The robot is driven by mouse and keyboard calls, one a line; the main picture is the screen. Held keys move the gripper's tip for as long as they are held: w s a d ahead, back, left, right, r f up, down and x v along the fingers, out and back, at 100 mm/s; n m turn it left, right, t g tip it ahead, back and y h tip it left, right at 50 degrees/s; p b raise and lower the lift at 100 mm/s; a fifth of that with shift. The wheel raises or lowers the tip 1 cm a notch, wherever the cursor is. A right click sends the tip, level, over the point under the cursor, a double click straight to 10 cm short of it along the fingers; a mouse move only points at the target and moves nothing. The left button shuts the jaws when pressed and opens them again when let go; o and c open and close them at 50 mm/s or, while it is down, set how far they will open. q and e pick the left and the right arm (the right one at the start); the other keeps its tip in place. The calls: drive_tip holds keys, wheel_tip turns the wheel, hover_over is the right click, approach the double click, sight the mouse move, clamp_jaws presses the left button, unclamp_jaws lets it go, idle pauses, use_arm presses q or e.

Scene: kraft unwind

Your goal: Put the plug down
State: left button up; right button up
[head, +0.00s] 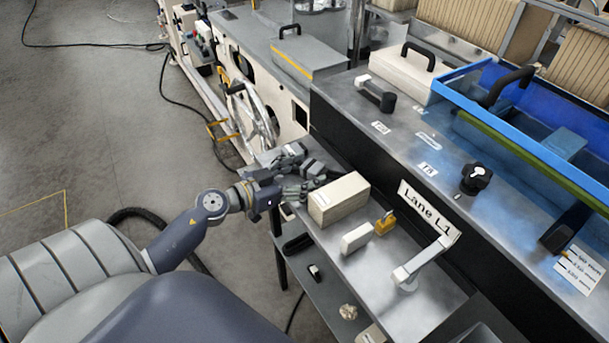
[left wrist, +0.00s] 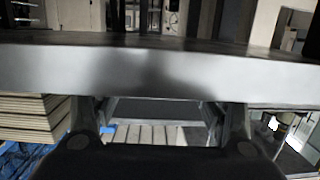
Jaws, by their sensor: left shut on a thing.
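My left gripper (head: 297,180) is over the far-left corner of the small metal side table (head: 338,262), next to a beige box. It is shut on a grey thing, which I take to be the plug; the fingers mostly hide it, and its shape is unclear. I cannot tell whether it touches the tabletop. In the left wrist view the two dark fingers (left wrist: 165,122) stand apart, and a wide, smooth grey bar crosses the picture at their tips. My right gripper is not in view.
The beige box (head: 338,199), a white block (head: 356,238), a yellow padlock (head: 385,222) and a grey handle (head: 424,262) are on the side table. A lower shelf (head: 318,290) holds small parts. The raised bench with a blue tray (head: 510,130) borders the right.

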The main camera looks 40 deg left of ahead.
use_arm(q)
drive_tip(key=shift+s+d+f, duration=0.1)
drive_tip(key=shift+s+f, duration=0.1)
drive_tip(key=shift+f, duration=0.45)
drive_tip(key=o, duration=0.8)
drive_tip(key=shift+f, duration=0.1)
drive_tip(key=shift+o, duration=0.2)
drive_tip(key=shift+d+f, duration=0.1)
drive_tip(key=shift+f, duration=0.05)
drive_tip(key=shift+r, duration=0.35)
drive_tip(key=shift+s+r, duration=0.1)
drive_tip(key=shift+s, duration=0.05)
drive_tip(key=r+b+v, duration=0.1)
drive_tip(key=v, duration=1)
drive_tip(key=shift+s+a, duration=0.15)
drive_tip(key=shift+a, duration=0.2)
